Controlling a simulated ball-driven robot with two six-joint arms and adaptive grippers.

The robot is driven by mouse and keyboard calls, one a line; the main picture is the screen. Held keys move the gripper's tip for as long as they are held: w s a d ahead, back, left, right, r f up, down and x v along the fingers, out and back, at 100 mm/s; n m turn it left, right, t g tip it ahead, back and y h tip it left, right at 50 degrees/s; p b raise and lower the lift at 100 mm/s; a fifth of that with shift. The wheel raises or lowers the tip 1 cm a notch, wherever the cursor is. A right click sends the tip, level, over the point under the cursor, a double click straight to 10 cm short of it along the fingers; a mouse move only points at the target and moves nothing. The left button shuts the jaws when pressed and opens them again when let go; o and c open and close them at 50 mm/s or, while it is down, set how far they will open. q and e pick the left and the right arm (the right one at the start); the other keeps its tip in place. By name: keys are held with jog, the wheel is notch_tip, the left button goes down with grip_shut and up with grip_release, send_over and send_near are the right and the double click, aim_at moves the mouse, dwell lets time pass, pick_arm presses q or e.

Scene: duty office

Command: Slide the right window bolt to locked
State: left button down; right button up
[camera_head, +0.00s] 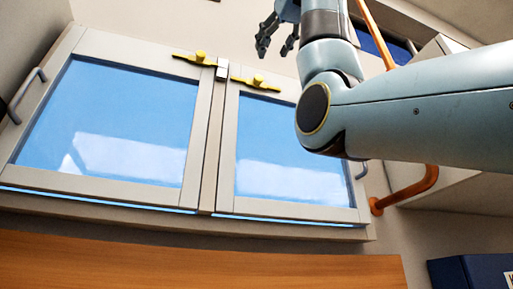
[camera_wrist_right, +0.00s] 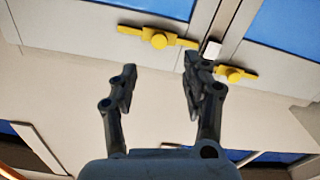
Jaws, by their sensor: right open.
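The right window bolt (camera_head: 258,81) is a yellow bar with a round knob, on the top rail of the right pane. A small white block (camera_head: 222,69) sits at the centre post; the bolt's inner end is close to it, with a slim gap. The wrist view looks inverted: this bolt (camera_wrist_right: 158,40) appears there at the left, beside the white block (camera_wrist_right: 210,48). My right gripper (camera_head: 276,42) is open and empty, above the bolt in the head view and apart from it. In the wrist view its fingers (camera_wrist_right: 158,85) are spread below the bolt. My left gripper is out of view.
A matching yellow left bolt (camera_head: 200,57) lies on the other side of the block. Grey handles (camera_head: 27,95) are on the outer frame edges. An orange rail (camera_head: 408,190) and a pale cabinet stand at the right. A wooden surface (camera_head: 200,262) runs below the window.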

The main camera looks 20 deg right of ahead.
aim_at(259, 77)
jog(key=w+p, duration=0.1)
jog(key=w, duration=0.1)
jog(key=w+p, duration=0.1)
jog(key=w, duration=0.1)
jog(key=w+p, duration=0.1)
jog(key=w, duration=0.1)
jog(key=shift+a+r, duration=0.1)
jog(key=shift+r, duration=0.15)
jog(key=w+p, duration=0.1)
jog(key=w, duration=0.2)
jog(key=shift+f, duration=0.1)
jog(key=shift+w+f+p, duration=0.1)
jog(key=shift+w+p, duration=0.2)
jog(key=shift+p, duration=0.1)
jog(key=shift+c, duration=1)
jog(key=c, duration=0.4)
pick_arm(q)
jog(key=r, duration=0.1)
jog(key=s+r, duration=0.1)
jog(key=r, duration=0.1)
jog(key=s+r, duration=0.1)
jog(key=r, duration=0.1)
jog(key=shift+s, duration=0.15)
pick_arm(e)
grip_shut()
